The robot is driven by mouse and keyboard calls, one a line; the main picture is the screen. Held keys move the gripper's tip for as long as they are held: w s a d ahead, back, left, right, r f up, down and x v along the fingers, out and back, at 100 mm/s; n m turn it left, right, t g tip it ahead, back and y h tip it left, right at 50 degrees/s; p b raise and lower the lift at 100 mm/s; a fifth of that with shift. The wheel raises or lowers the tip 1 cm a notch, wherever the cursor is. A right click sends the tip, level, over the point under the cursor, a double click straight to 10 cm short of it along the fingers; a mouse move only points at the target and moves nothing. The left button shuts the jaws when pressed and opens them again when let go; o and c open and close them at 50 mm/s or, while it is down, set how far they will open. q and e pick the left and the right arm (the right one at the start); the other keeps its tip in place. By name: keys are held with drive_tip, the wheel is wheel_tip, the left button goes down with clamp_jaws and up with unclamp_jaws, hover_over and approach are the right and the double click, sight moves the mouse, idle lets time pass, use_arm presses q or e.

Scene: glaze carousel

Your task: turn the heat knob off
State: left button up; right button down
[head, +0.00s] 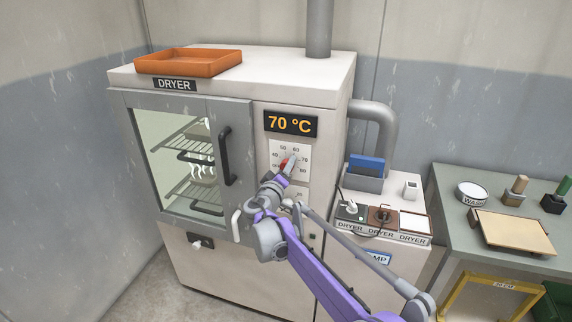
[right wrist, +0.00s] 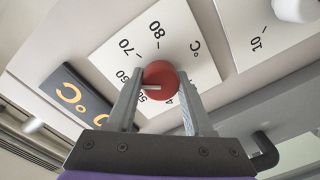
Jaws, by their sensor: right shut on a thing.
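The heat knob (right wrist: 165,80) is round and red with a short white pointer, on a white dial plate (right wrist: 192,25) with printed numbers. In the right wrist view it sits between the two fingers of my right gripper (right wrist: 160,98), which is shut on it. The pointer lies toward the left, on the side of the lower numbers; its exact mark is hard to read. In the head view my right gripper (head: 288,168) covers most of the knob. The display (head: 291,124) above the dial reads 70 °C. My left gripper is not in view.
The dryer door (head: 190,165) is closed, with a dark handle (head: 226,156) left of the dial. A second dial (right wrist: 265,25) sits below the first. An orange tray (head: 188,62) lies on top. A low cabinet (head: 380,240) and a grey table (head: 460,183) stand to the right.

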drive_tip(key=n+p, duration=0.1)
drive_tip(key=n, duration=0.2)
drive_tip(key=shift+n, duration=0.4)
drive_tip(key=n, duration=0.7)
drive_tip(key=shift+f+p, duration=0.1)
drive_tip(key=shift+p, duration=0.2)
drive_tip(key=n, duration=0.3)
drive_tip(key=shift+h, duration=0.3)
drive_tip(key=n, duration=0.4)
drive_tip(key=shift+f, duration=0.1)
drive_tip(key=n+b, duration=0.1)
drive_tip(key=n, duration=0.7)
drive_tip(key=shift+n+b, duration=0.3)
drive_tip(key=shift+n, duration=0.1)
drive_tip(key=shift+n+b, duration=0.3)
drive_tip(key=shift+n, duration=1.6)
